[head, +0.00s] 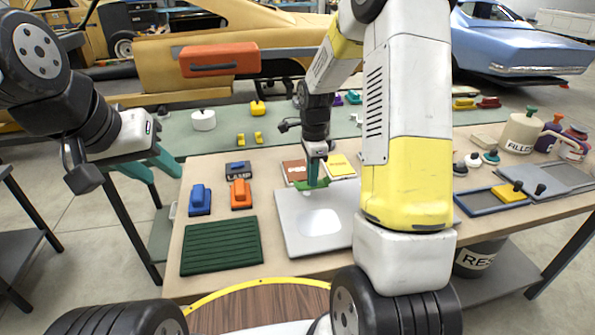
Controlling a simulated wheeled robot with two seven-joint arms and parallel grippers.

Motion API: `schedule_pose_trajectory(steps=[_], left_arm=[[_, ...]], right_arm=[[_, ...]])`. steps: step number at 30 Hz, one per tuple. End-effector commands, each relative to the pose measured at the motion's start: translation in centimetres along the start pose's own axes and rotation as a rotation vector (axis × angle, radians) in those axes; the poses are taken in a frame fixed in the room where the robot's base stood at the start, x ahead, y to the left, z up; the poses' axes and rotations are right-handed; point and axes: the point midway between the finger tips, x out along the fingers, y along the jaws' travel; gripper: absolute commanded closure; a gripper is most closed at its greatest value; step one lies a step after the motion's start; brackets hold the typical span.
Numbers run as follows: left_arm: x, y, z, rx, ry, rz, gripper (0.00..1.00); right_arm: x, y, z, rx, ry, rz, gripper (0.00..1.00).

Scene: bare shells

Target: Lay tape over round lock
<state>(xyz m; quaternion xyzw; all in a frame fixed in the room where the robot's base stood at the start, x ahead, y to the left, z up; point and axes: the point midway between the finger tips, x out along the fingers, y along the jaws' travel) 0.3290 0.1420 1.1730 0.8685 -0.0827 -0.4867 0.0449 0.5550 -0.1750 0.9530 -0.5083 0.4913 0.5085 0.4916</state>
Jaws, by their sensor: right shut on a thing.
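My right gripper (313,178) points down over the far part of a silver-grey panel (292,235). It is shut on a small bright green piece (301,186), which looks like the tape; I cannot tell whether it touches the panel. The panel has a pale, shiny rounded patch (319,222) near its middle. I cannot make out a round lock; the gripper and the green piece cover part of the panel's far edge. My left gripper (164,175) is off the table's left edge, with its teal fingers apart and empty.
Blue (200,199) and orange (241,194) blocks and a dark green ribbed mat (221,247) lie left of the panel. Brown and yellow (343,164) cards lie behind it. A framed tray (486,201) and a filler tub (521,134) are on the right.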

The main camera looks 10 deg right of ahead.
Motion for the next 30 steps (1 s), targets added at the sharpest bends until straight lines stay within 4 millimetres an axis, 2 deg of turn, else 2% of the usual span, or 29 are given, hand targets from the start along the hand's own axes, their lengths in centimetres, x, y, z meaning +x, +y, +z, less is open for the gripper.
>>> schedule_pose_trajectory(steps=[8,12,15,25,27,29,30], left_arm=[[0.0,0.0,0.0,0.000,0.000,0.000,0.64],[0.0,0.0,0.0,0.000,0.000,0.000,0.64],[0.0,0.0,0.0,0.000,0.000,0.000,0.64],[0.0,0.0,0.0,0.000,0.000,0.000,0.64],[0.0,0.0,0.0,0.000,0.000,0.000,0.64],[0.0,0.0,0.0,0.000,0.000,0.000,0.64],[0.0,0.0,0.0,0.000,0.000,0.000,0.64]], right_arm=[[0.3,-1.8,1.2,-0.001,0.000,0.001,1.00],[2.8,-1.5,1.1,0.000,0.000,0.005,1.00],[3.7,-1.6,1.1,0.000,0.001,0.003,1.00],[4.0,-1.6,1.1,0.000,0.001,0.001,1.00],[4.0,-1.6,1.1,0.000,0.001,0.000,0.80],[4.0,-1.6,1.1,0.000,0.001,0.000,0.69],[4.0,-1.6,1.1,0.000,0.001,0.000,0.68]])
